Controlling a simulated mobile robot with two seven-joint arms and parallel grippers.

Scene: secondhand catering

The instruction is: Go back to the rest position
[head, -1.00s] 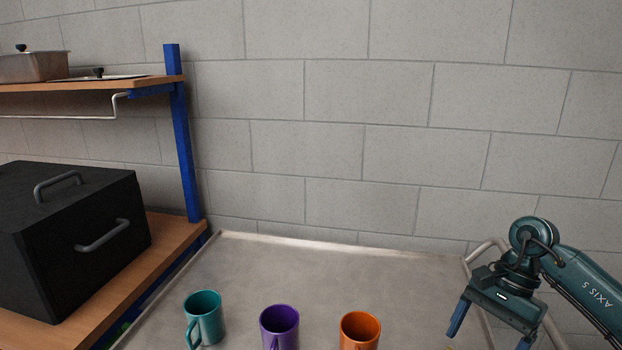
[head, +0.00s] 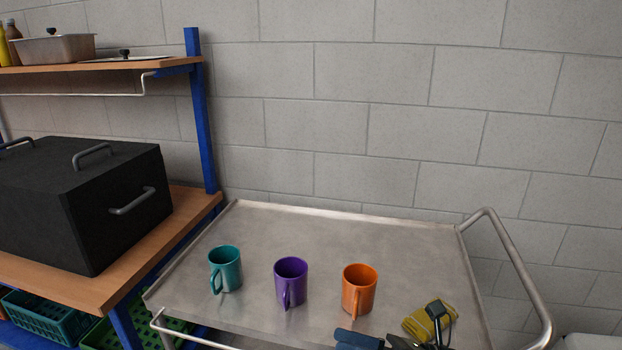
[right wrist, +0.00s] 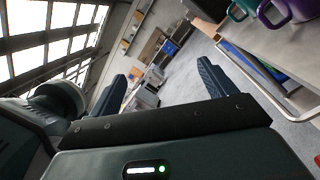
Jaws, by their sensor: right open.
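My right gripper (head: 358,340) shows only in part at the bottom edge of the head view, in front of the cart's near side. In the right wrist view its two blue fingers (right wrist: 162,72) are spread apart with nothing between them. A teal mug (head: 229,270), a purple mug (head: 291,282) and an orange mug (head: 359,290) stand upright in a row on the metal cart top (head: 330,225). The gripper is apart from the mugs. My left gripper is out of view.
A yellow cloth (head: 420,322) lies on the cart at right, with a dark item over it that I cannot identify. The cart's handle (head: 510,245) rises at right. A shelf unit (head: 200,120) with a black box (head: 95,205) stands at left. The cart's back half is clear.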

